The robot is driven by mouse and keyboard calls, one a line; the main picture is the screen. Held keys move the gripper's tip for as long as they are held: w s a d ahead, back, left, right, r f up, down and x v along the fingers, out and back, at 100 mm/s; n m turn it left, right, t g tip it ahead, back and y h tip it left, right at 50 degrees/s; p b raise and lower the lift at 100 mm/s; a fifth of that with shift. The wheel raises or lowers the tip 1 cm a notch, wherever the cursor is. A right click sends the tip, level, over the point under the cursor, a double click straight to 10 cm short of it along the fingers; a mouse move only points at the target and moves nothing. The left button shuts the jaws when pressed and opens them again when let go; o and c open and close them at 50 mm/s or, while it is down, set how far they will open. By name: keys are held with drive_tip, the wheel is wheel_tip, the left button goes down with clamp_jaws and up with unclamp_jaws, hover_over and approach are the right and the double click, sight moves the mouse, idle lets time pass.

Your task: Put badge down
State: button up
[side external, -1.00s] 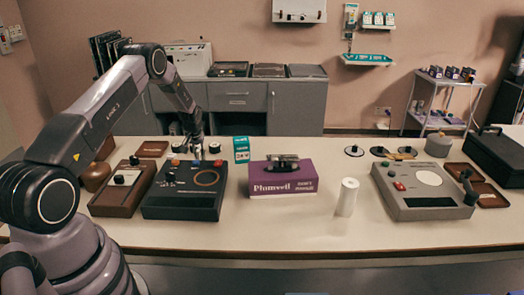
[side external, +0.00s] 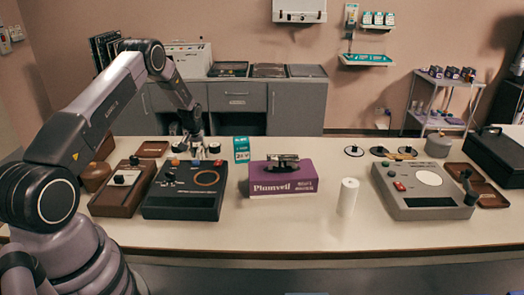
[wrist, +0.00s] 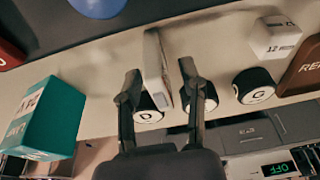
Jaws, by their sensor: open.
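A thin pale slab (wrist: 155,60), the only badge-like thing I see, stands between the two fingers of my gripper (wrist: 160,74) in the wrist view. My gripper is open, with a gap showing beside the slab on the right. I cannot tell whether the left finger touches it. In the side external view my gripper (side external: 195,153) is low over the table behind the dark console, and the slab cannot be made out there.
Black knobs marked D (wrist: 148,112) and G (wrist: 255,88) stand close to the fingers. A teal box (side external: 241,150) is just right of my gripper. The dark console (side external: 186,192) and purple box (side external: 283,184) stand nearer the front. Table space right of the white cylinder (side external: 347,197) is clear.

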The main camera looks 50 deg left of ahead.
drive_tip(key=s+d+r+m+t, duration=0.1)
drive_tip(key=s+d+r, duration=0.2)
drive_tip(key=d+r, duration=0.6)
drive_tip(key=s+d+r+m, duration=0.2)
drive_tip(key=s+d+r, duration=0.15)
drive_tip(key=r, duration=0.95)
drive_tip(key=s+d+r+m+t, duration=0.1)
drive_tip(key=s+d+r, duration=0.2)
drive_tip(key=d+r, duration=0.65)
drive_tip(key=s+d+r+m, duration=0.1)
drive_tip(key=s+d, duration=0.2)
drive_tip(key=s, duration=0.4)
drive_tip(key=s+d+r+m+t+h, duration=0.1)
drive_tip(key=s+d, duration=0.3)
drive_tip(key=s, duration=0.4)
drive_tip(key=s+d+r+m+h, duration=0.1)
drive_tip(key=s+d+r+m, duration=0.2)
drive_tip(key=s, duration=0.5)
drive_tip(key=shift+d+r, duration=0.15)
drive_tip(key=shift+d, duration=0.6)
